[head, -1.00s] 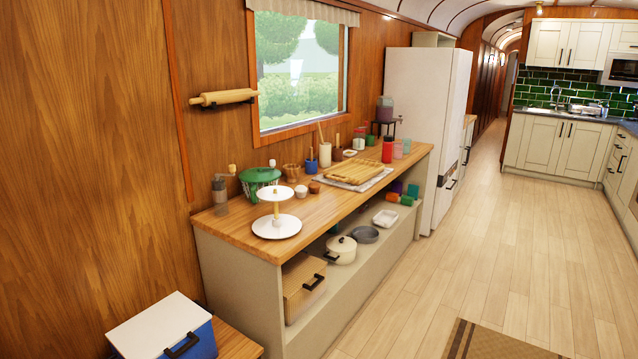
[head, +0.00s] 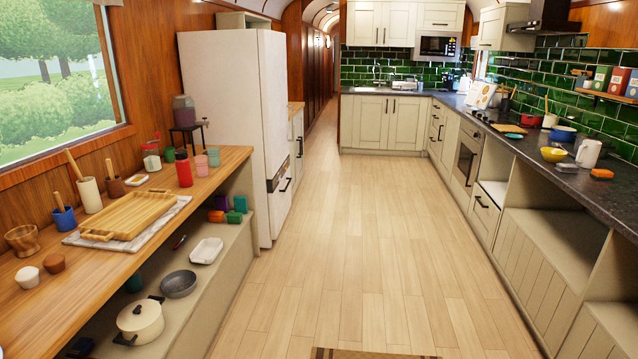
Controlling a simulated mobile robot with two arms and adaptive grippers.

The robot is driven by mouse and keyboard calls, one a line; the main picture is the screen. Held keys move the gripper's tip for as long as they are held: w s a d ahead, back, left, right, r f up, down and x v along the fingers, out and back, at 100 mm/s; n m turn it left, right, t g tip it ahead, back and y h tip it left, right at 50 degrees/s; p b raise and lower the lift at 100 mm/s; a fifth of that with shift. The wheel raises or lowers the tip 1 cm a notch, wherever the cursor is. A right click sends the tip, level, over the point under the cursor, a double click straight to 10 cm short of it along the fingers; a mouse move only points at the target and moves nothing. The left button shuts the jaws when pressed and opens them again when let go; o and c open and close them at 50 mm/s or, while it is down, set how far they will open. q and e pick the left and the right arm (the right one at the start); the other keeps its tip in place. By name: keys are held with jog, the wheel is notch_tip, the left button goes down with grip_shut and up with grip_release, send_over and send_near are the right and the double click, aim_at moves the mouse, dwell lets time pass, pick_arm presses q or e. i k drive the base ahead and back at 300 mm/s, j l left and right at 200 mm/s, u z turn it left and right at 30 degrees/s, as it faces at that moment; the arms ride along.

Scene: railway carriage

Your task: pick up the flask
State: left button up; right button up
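A red upright cylinder with a narrower top (head: 183,169), which looks like the flask, stands on the wooden counter (head: 150,215) at the left, near its far end. Pink and teal tumblers (head: 207,160) stand just right of and behind it. A glass jar with a red lid (head: 151,158) stands to its left. Neither of my grippers is in view, and nothing is seen touching the red cylinder.
A wooden tray (head: 130,214) lies on a cloth nearer on the counter. A white fridge (head: 236,130) stands beyond the counter's far end. The wooden floor (head: 330,260) is clear between this counter and the dark worktop (head: 545,150) at right.

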aim_at(182, 162)
jog(key=i+z, duration=0.15)
jog(key=i, duration=1.8)
jog(key=i+l+u, duration=0.1)
jog(key=i+u, duration=0.3)
jog(key=i, duration=0.25)
jog(key=i+l+u, duration=0.4)
jog(key=i, duration=0.2)
jog(key=i+l+u, duration=0.35)
jog(key=i+l, duration=0.1)
jog(key=i, duration=0.1)
